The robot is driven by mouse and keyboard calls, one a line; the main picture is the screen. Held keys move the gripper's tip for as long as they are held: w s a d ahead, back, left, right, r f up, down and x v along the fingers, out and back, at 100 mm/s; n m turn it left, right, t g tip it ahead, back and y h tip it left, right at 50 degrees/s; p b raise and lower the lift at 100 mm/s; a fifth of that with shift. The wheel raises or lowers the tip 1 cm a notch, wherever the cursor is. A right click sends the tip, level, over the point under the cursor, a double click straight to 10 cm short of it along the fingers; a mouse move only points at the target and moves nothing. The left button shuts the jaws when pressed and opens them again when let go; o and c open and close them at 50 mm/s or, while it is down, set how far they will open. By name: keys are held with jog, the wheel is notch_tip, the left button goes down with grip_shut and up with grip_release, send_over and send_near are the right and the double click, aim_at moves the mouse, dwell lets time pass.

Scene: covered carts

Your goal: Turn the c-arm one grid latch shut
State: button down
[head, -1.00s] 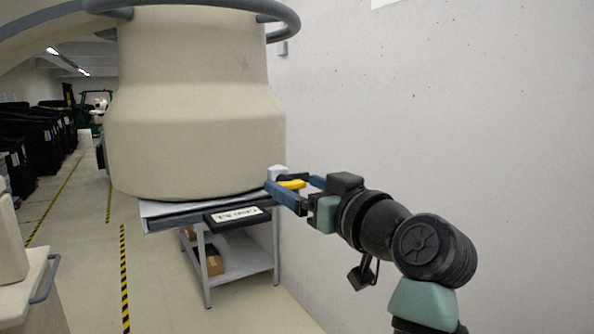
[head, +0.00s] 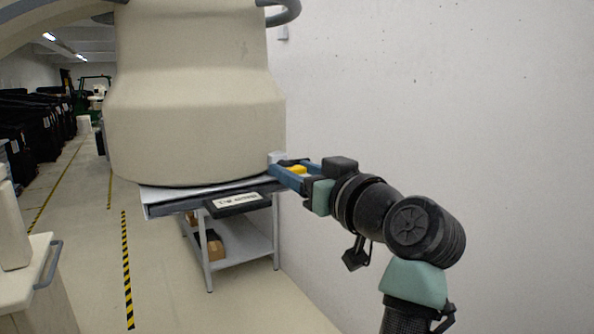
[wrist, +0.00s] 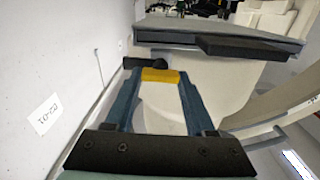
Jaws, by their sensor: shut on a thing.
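The c-arm's big cream housing (head: 195,120) hangs over the covered cart. A dark part touches the left fingertip. The latch's mounting and its exact angle are partly hidden by the fingers.
A grey cart (head: 165,208) stands under the housing, with a black labelled plate (head: 238,204) at its front. A bare wall (head: 430,90) runs close along the right. Floor with striped tape (head: 126,270) is clear at left; a cabinet (head: 25,285) stands at lower left.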

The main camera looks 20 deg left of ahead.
jog(key=m, duration=0.4)
jog(key=shift+w+m, duration=0.1)
jog(key=shift+m, duration=0.2)
jog(key=m+p, duration=0.1)
jog(key=m, duration=0.3)
jog(key=shift+d+m+p, duration=0.1)
jog(key=shift+m+p, duration=0.2)
jog(key=shift+p, duration=0.1)
jog(key=m+p, duration=0.2)
jog(key=m, duration=0.2)
jog(key=shift+w, duration=0.1)
jog(key=shift+f+m+p, duration=0.15)
jog(key=shift+m+p, duration=1)
jog(key=shift+m, duration=1.05)
jog(key=shift+c, duration=1.2)
grip_release()
jog(key=shift+d+f, duration=0.1)
